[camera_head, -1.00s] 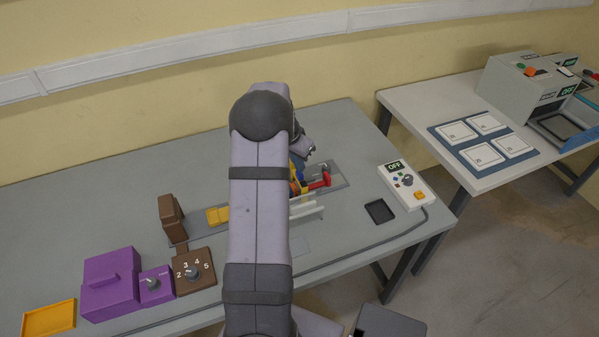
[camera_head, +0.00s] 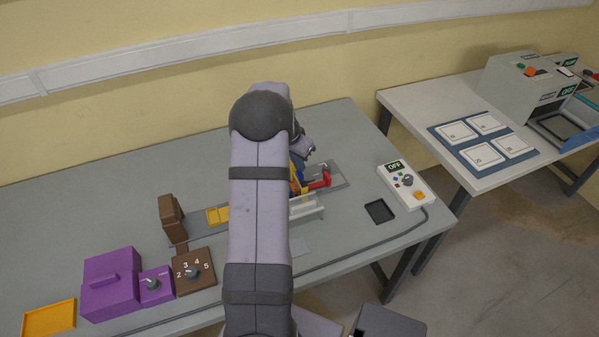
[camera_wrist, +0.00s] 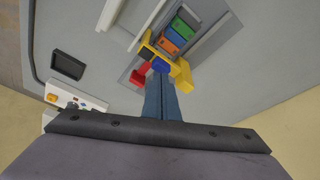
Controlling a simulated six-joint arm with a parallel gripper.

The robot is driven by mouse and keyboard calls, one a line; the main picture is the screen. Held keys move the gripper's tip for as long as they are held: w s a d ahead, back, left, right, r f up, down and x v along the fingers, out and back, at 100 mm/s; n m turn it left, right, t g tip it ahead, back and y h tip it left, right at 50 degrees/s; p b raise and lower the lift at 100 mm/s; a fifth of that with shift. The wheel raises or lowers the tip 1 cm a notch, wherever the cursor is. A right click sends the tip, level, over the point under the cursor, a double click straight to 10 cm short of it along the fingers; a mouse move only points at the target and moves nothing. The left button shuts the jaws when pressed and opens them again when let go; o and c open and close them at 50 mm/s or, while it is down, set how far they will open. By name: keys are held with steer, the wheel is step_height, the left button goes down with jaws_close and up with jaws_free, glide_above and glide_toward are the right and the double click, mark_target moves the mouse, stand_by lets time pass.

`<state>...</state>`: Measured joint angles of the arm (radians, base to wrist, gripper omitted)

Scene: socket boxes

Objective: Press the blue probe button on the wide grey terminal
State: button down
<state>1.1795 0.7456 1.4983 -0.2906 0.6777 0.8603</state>
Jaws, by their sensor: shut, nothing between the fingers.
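In the wrist view a round blue button (camera_wrist: 160,65) sits between a red part (camera_wrist: 141,76) and yellow parts (camera_wrist: 182,74), just beyond my fingertips. My gripper (camera_wrist: 160,84) is shut and empty, its two blue-grey fingers side by side and pointing at the blue button. I cannot tell whether the tips touch it. Green, orange and blue blocks (camera_wrist: 179,25) lie in a row behind it, in a grey surround. In the head view my arm hides most of this assembly; its red part (camera_head: 320,181) shows. I cannot make out the terminal's whole body.
A white control box (camera_head: 406,185) with an OFF display and a dark tray (camera_head: 380,211) stand to the right. Brown blocks (camera_head: 173,218), a purple box (camera_head: 111,283) and an orange tray (camera_head: 48,319) are on the left. A second table holds grey OFF machines (camera_head: 522,84).

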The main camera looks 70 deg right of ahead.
mark_target(299, 174)
steer(key=shift+f+b, duration=0.3)
steer(key=shift+f, duration=0.1)
steer(key=shift+f, duration=0.35)
steer(key=shift+f+b, duration=0.1)
steer(key=shift+b, duration=0.25)
steer(key=shift+r, duration=0.2)
steer(key=shift+r+p, duration=1.45)
steer(key=shift+r, duration=0.7)
